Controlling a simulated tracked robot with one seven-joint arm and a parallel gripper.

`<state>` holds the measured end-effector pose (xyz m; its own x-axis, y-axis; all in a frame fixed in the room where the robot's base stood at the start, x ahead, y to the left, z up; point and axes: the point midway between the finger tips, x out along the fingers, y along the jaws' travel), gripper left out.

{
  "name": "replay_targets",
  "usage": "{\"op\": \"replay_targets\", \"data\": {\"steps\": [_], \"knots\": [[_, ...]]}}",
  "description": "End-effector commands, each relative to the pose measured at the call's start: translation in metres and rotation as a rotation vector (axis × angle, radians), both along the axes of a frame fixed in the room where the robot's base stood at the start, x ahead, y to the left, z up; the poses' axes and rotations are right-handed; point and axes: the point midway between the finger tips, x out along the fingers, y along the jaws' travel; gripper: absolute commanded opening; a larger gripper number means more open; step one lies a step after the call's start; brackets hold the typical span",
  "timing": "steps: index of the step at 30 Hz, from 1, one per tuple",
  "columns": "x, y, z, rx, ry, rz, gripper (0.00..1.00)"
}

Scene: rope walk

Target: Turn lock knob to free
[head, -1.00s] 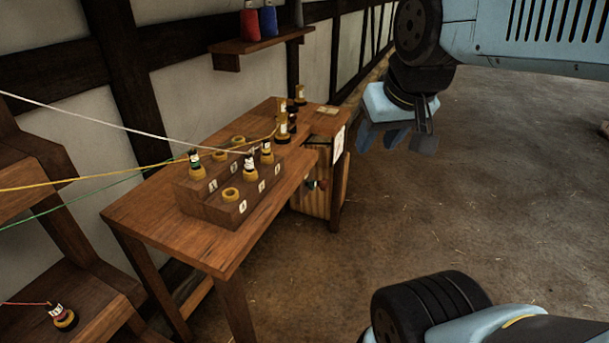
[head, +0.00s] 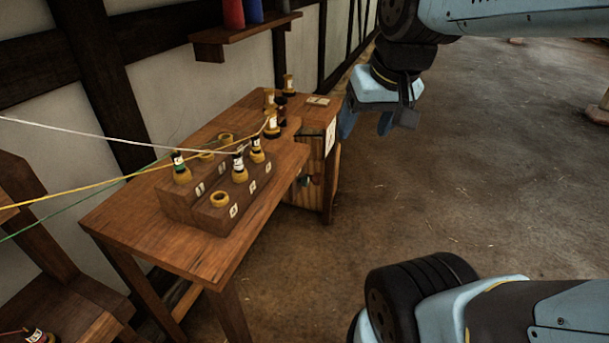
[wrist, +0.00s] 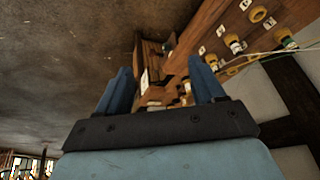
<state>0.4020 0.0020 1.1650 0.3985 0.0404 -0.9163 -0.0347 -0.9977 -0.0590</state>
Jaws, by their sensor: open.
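Small green and red knob-like parts (head: 316,180) stick out at the box under the right end of the wooden bench. They are too small to tell which is the lock knob or how it is turned. My gripper (head: 366,122) is open and empty, pointing down just right of the bench's far right end, apart from these parts. In the wrist view its two blue fingers (wrist: 161,88) are spread, with the bench end and a white card (wrist: 145,80) beyond them. A small dark green part (wrist: 170,43) shows there, blurred.
The bench (head: 150,225) carries a stepped wooden rack (head: 205,215) with several bobbins and rings. White, yellow and green cords run left from it. A wall shelf (head: 240,38) holds red and blue spools. The floor right of the bench is clear.

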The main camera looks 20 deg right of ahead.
Motion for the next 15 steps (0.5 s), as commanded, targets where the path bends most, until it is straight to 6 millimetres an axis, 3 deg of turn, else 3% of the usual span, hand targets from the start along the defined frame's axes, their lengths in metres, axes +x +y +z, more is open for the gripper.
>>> {"op": "replay_targets", "data": {"steps": [15], "knots": [[0.068, 0.014, -0.063, 0.369, 0.423, -0.232, 0.68]]}}
